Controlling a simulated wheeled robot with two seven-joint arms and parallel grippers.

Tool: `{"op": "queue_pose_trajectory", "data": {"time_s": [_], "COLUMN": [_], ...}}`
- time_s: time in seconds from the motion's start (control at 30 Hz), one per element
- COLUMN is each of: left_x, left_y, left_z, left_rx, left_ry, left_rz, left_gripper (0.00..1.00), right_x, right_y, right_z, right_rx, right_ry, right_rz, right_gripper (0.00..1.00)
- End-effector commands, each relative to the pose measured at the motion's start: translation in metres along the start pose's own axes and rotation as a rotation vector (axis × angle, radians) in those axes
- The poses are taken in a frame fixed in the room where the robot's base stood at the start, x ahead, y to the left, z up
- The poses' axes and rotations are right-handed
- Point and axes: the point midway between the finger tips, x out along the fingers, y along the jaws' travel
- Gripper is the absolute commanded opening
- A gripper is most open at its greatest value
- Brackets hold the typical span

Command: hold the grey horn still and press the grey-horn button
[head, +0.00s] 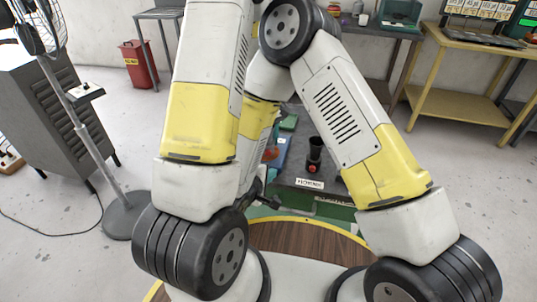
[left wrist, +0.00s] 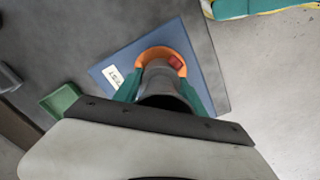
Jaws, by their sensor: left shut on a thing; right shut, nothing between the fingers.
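On the grey table (head: 330,187) a dark cup-shaped thing (head: 314,148) with a red front stands behind a white label (head: 310,184). A green block (head: 289,123) lies farther back. My arm links block much of the view. A small green tray (left wrist: 60,101) lies left of the plate.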

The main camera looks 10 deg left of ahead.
Motion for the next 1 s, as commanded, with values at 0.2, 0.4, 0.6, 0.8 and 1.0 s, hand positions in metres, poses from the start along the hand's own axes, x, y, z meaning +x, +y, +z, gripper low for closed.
{"op": "queue_pose_trajectory", "data": {"time_s": [0.2, 0.4, 0.6, 0.8, 1.0], "left_x": [0.000, 0.000, 0.000, -0.004, -0.035], "left_y": [0.000, 0.000, 0.000, 0.000, 0.001], "left_z": [0.000, 0.000, 0.000, 0.000, 0.000], "left_rx": [0.000, 0.000, 0.000, 0.000, 0.000], "left_ry": [0.000, 0.000, 0.000, 0.001, 0.003], "left_rz": [0.001, 0.000, 0.000, 0.001, 0.005], "left_gripper": [0.00, 0.68, 0.73, 0.73, 0.73], "right_x": [0.000, 0.000, 0.000, 0.000, 0.000], "right_y": [0.000, 0.000, 0.000, 0.000, 0.000], "right_z": [0.000, 0.000, 0.000, 0.000, 0.000], "right_rx": [0.000, 0.000, 0.000, 0.000, 0.000], "right_ry": [0.000, 0.000, 0.000, 0.000, 0.000], "right_rz": [0.000, 0.000, 0.000, 0.000, 0.000], "right_gripper": [0.00, 0.00, 0.00, 0.00, 0.00]}}
